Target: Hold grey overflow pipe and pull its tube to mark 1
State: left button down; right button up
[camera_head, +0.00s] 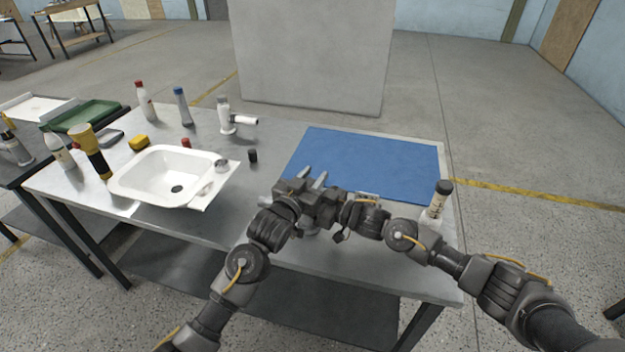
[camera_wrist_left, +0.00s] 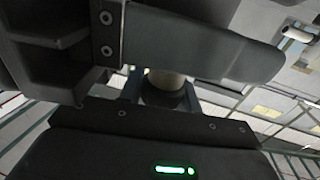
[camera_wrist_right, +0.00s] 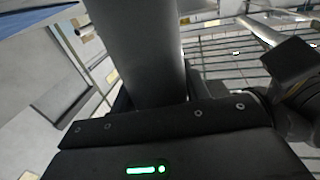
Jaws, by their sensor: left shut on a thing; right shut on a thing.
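My left gripper (camera_head: 308,190) and my right gripper (camera_head: 343,215) are close together above the table's front edge, by the near left corner of the blue mat. Both are shut on the grey overflow pipe, which is mostly hidden by the grippers in the head view. In the right wrist view a thick grey cylinder (camera_wrist_right: 135,50), seemingly part of this pipe, stands between the fingers. In the left wrist view a short pale round part (camera_wrist_left: 166,80) shows in a dark collar between the jaws. I cannot make out mark 1 on the tube.
The blue mat (camera_head: 375,165) lies clear at the table's right. A white pipe fitting (camera_head: 226,117) stands at the back. A dark-capped bottle (camera_head: 437,203) is close to my right arm.

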pick_arm(q)
jog(key=shift+r, duration=0.6)
jog(key=c, duration=1.3)
grip_release()
jog(key=shift+o, duration=0.2)
jog(key=v, duration=1.2)
pick_arm(e)
jog(key=o, duration=1.1)
jog(key=shift+o, duration=0.2)
